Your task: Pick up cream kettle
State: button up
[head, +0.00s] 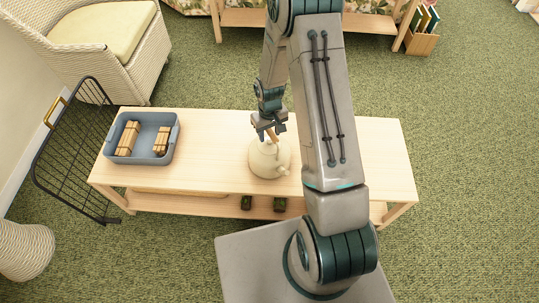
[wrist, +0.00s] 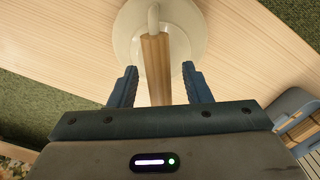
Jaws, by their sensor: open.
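The cream kettle (head: 270,160) stands upright on the light wooden table (head: 210,172), near its middle. In the wrist view the round kettle (wrist: 193,38) is at the top, with its wooden handle (wrist: 157,72) running down between my fingers. My gripper (head: 270,128) is just above the kettle in the head view. In the wrist view my gripper (wrist: 160,72) is open, one finger on each side of the handle, with gaps between. The lower part of the kettle is hidden from the wrist camera.
A blue-grey bin (head: 144,158) with wooden blocks sits on the table's left end; a bin edge (wrist: 290,105) shows at the wrist view's right. A black metal rack (head: 75,150) stands left of the table. A wicker chair (head: 105,45) is behind. The table's right end is clear.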

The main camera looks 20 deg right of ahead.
jog(key=shift+f, duration=0.15)
grip_shut()
dwell(1.5)
